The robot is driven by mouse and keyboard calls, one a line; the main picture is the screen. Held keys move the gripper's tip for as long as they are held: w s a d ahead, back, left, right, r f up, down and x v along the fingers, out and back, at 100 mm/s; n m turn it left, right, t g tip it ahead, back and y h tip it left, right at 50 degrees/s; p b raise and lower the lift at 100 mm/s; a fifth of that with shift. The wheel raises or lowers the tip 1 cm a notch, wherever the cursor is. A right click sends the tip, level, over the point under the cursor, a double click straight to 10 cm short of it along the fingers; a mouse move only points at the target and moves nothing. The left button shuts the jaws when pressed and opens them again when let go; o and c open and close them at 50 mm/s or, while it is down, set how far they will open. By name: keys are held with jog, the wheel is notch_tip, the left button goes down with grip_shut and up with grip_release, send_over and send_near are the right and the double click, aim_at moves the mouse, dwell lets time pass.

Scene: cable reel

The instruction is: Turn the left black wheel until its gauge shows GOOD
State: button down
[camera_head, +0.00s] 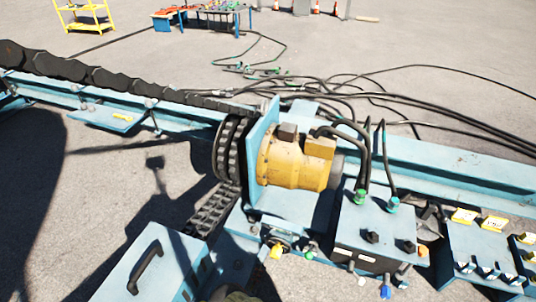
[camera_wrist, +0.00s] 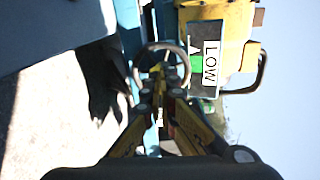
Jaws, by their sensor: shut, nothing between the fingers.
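A thin dark round wheel (camera_wrist: 162,45) shows in the upper middle of the wrist view. My gripper (camera_wrist: 159,76) points at it, with the shut fingertips overlapping the inside of its ring. I cannot tell whether they touch the rim or a spoke. Just right of the wheel is a white gauge plate (camera_wrist: 206,38), turned sideways, reading LOW. A green patch (camera_wrist: 196,64) lies beside the lettering. My fingers hide the lower part of the wheel. In the head view I cannot make out the wheel, the gauge or the fingertips clearly.
A yellow motor (camera_head: 290,168) sits on the blue frame beside a black tracked roller (camera_head: 230,150). A blue control box (camera_head: 375,225) with cables stands right of it. A blue case (camera_head: 150,275) with a black handle is at the lower left. Open paving (camera_head: 110,180) lies left.

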jog(key=x, duration=0.7)
jog(key=shift+n, duration=0.3)
jog(key=shift+w+a+r, duration=0.1)
jog(key=shift+w+r, duration=0.1)
dwell(0.6)
jog(key=shift+f, duration=0.2)
dwell(0.5)
jog(key=shift+a, duration=0.1)
jog(key=v, duration=0.6)
jog(key=shift+f, duration=0.25)
